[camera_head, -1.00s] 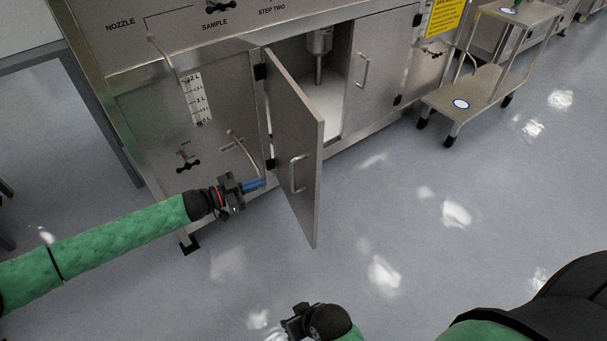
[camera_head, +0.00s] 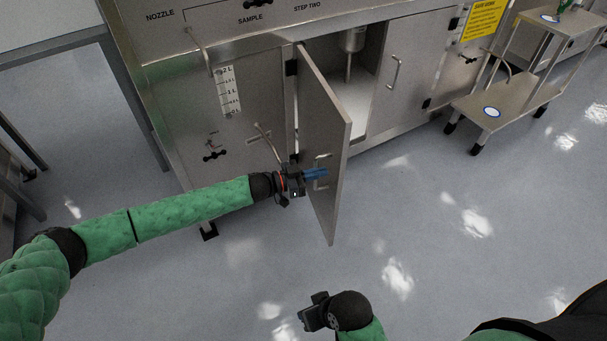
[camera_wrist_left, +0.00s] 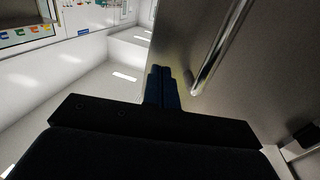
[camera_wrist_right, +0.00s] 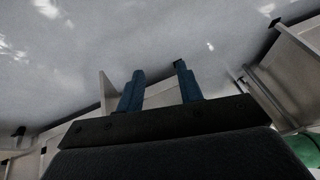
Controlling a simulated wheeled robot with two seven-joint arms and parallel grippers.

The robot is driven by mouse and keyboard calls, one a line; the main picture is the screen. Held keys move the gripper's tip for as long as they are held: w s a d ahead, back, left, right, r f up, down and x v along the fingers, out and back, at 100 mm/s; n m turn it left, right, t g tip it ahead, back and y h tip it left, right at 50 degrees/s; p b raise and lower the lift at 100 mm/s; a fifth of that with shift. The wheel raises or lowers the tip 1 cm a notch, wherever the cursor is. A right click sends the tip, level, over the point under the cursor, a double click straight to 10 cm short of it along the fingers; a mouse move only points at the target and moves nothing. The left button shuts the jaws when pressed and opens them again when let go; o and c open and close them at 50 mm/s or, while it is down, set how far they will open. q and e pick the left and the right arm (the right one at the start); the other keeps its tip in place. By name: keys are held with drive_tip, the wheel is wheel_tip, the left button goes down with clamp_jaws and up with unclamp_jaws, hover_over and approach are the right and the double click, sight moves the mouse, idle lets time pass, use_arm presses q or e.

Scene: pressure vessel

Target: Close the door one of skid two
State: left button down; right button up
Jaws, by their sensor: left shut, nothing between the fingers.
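The grey metal cabinet door (camera_head: 322,115) stands open, swung out from the skid front on its left-side hinges. Its bar handle (camera_head: 322,157) is on the face turned to my left arm; the handle also shows in the left wrist view (camera_wrist_left: 222,48). My left gripper (camera_head: 318,173) is shut and empty, with its blue fingers in front of the door's handle side, by the lower handle end. In the left wrist view the fingertips (camera_wrist_left: 160,70) are just left of the handle; contact cannot be told. My right gripper (camera_wrist_right: 160,85) is open and empty, low over the floor.
The open compartment (camera_head: 365,95) shows a metal vessel part inside. A closed door (camera_head: 410,70) is to its right. A wheeled cart (camera_head: 500,105) stands at the right. A pipe handle (camera_head: 268,143) projects from the left panel. The floor before the skid is clear.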

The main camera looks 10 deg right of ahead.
sight(337, 169)
use_arm(q)
drive_tip(key=shift+w+d, duration=0.15)
drive_tip(key=shift+d, duration=1.3)
drive_tip(key=shift+d, duration=0.15)
